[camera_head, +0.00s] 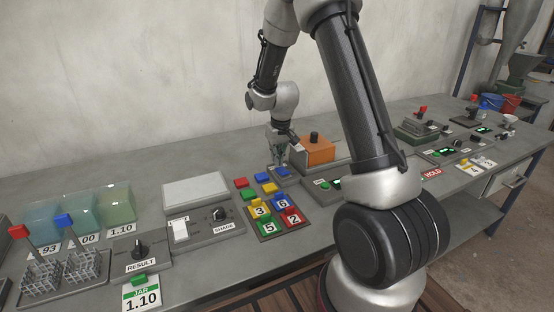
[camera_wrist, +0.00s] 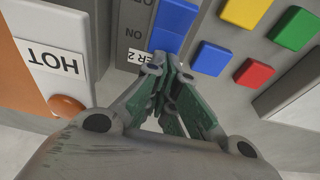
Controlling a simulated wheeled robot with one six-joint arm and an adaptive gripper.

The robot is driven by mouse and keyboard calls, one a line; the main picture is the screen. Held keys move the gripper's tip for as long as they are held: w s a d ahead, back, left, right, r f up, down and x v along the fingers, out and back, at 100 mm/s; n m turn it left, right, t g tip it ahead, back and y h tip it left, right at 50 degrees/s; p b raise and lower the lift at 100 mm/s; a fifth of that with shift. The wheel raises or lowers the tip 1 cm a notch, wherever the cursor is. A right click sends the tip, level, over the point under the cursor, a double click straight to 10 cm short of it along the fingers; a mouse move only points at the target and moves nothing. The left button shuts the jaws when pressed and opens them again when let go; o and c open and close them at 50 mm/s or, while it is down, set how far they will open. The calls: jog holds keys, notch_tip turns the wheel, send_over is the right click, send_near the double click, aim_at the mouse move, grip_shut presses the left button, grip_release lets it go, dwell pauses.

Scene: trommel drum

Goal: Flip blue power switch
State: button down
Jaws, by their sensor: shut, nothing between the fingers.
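The blue switch (camera_wrist: 173,24) is at the top middle of the wrist view. It sits on a grey housing with upside-down lettering and a partly hidden white label beside it. In the head view the blue switch (camera_head: 283,171) shows just behind the coloured buttons. My gripper (camera_wrist: 170,66) is shut and empty, with its fingertips over the near end of the switch and hiding part of it. I cannot tell whether they touch it. In the head view my gripper (camera_head: 281,163) points down at the switch.
An orange box (camera_head: 317,151) with a black knob stands close to the right of my gripper; its HOT label (camera_wrist: 58,56) shows in the wrist view. Red, yellow, green and blue buttons (camera_wrist: 254,73) lie on the other side. A pale flat panel (camera_head: 195,191) is further left.

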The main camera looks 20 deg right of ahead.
jog(key=shift+r, duration=0.45)
notch_tip(320, 180, up, 14)
dwell(0.5)
dwell(0.4)
jog(key=g, duration=0.2)
send_over(284, 172)
jog(key=f, duration=0.2)
jog(key=s+r+t, duration=0.1)
jog(key=s+r, duration=0.3)
jog(key=s, duration=0.5)
jog(key=s+r+t, duration=0.1)
jog(key=s+r, duration=0.3)
jog(key=s, duration=0.5)
jog(key=s+r+t, duration=0.2)
jog(key=s+r, duration=0.2)
jog(key=s, duration=0.5)
jog(key=shift+s, duration=0.3)
